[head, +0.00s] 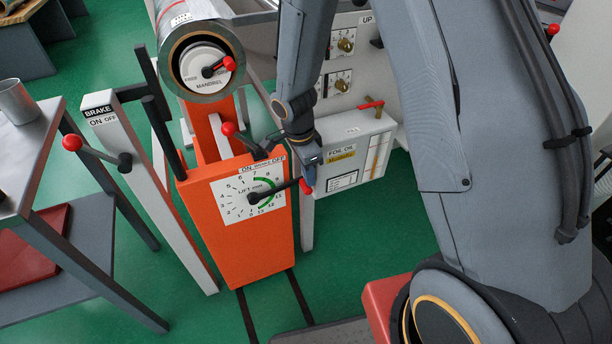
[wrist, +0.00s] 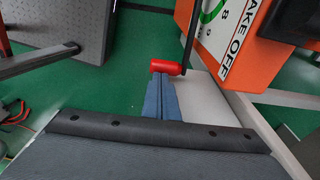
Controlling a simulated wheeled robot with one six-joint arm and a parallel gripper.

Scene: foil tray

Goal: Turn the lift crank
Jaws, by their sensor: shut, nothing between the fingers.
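The lift crank (head: 275,192) is a black arm on the dial face of the orange lift post (head: 240,245). It points right and slightly up, toward the high-number side of the dial. Its red knob (head: 306,186) is at the arm's outer end. In the wrist view the red knob (wrist: 168,68) lies crosswise just beyond the fingertips, with the black crank arm (wrist: 189,40) rising from its right end. My gripper (head: 309,172) is shut and empty, its blue fingers (wrist: 161,78) right at the knob. I cannot tell whether they touch it.
A red-knobbed brake lever (head: 228,129) sits atop the lift post. The brake post (head: 140,180) with another red-knobbed lever stands left. The mandrel roll (head: 203,70) is above. A grey-white box (head: 350,150) stands close right of my gripper. Green floor (head: 340,250) is open in front.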

